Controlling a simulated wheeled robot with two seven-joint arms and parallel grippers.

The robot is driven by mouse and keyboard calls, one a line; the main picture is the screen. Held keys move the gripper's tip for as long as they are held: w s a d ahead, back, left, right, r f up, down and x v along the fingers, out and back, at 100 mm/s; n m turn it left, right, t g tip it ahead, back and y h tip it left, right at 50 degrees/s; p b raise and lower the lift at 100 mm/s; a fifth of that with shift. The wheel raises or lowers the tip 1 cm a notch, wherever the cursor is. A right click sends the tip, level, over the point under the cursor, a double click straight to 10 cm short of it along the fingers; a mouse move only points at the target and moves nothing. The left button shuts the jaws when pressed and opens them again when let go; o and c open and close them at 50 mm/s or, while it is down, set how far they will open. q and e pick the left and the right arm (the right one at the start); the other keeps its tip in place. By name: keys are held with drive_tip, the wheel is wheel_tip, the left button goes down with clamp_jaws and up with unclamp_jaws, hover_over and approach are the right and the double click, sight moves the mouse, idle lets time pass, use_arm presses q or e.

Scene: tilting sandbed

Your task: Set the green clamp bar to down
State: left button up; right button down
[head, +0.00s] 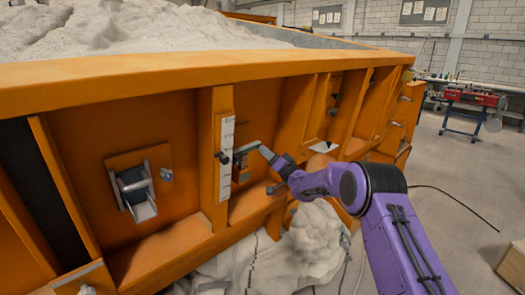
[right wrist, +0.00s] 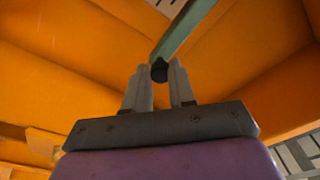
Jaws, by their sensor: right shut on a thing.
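The green clamp bar (right wrist: 185,30) is a flat grey-green bar in the right wrist view. It slants from the top edge down to a dark rounded end between my fingertips. My right gripper (right wrist: 160,76) is shut on that dark end. In the head view my right gripper (head: 266,153) reaches in from the right to the orange side wall, beside a small grey-green part by the upright with the white scale. The bar's pivot is not clear there, being small and partly hidden by the gripper. My left gripper is not in view.
The orange sandbed (head: 170,78) holds pale sand and has upright ribs around recessed panels. A metal latch (head: 135,190) sits on the left panel. A white scale strip (head: 225,160) with a dark knob is left of my gripper. White sacks (head: 300,250) lie below.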

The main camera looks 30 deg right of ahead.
drive_tip(key=shift+f+m, duration=0.3)
drive_tip(key=c, duration=1.2)
unclamp_jaws()
drive_tip(key=b+v, duration=0.3)
drive_tip(key=v, duration=0.7)
drive_tip(key=shift+s+f, duration=0.2)
